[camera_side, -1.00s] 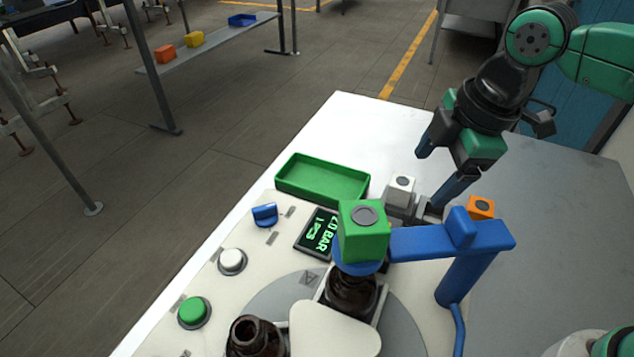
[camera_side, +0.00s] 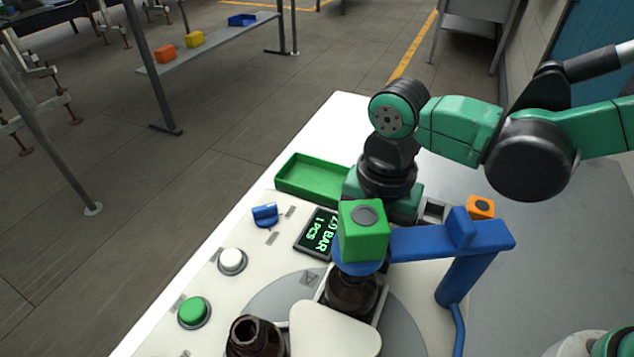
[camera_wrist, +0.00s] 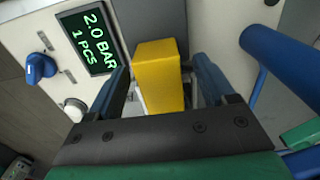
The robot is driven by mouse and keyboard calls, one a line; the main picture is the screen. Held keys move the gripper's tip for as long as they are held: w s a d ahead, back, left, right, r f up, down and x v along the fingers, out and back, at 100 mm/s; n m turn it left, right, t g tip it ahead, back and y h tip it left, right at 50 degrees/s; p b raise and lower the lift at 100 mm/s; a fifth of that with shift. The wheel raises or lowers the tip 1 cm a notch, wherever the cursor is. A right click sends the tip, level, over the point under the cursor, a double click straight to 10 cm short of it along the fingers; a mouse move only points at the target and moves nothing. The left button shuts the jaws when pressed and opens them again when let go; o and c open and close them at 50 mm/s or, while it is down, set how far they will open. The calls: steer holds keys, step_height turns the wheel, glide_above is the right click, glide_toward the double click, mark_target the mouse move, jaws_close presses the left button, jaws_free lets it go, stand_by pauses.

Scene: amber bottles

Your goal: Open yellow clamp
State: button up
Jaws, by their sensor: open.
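A yellow block-shaped part, which I take for the yellow clamp (camera_wrist: 160,75), shows in the wrist view between the two blue fingers of my gripper (camera_wrist: 165,88). The fingers stand on either side of it, with a gap visible at least on the left. In the side view the yellow part is hidden behind the green cube and my wrist. My wrist is upright behind the green cube, and my fingertips are hidden there.
A green cube (camera_side: 363,236) sits on a blue arm (camera_side: 430,243) above a brown bottle (camera_side: 351,293). Another brown bottle (camera_side: 255,338) stands in front. A display (camera_side: 317,233) reads 2.0 BAR, 1 PCS. A blue knob (camera_side: 265,214), green tray (camera_side: 308,177) and orange block (camera_side: 481,206) are near.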

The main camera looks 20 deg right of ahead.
steer(key=shift+f, duration=0.1)
jaws_close()
steer(key=shift+w+d, duration=1.3)
jaws_free()
steer(key=shift+r, duration=2.8)
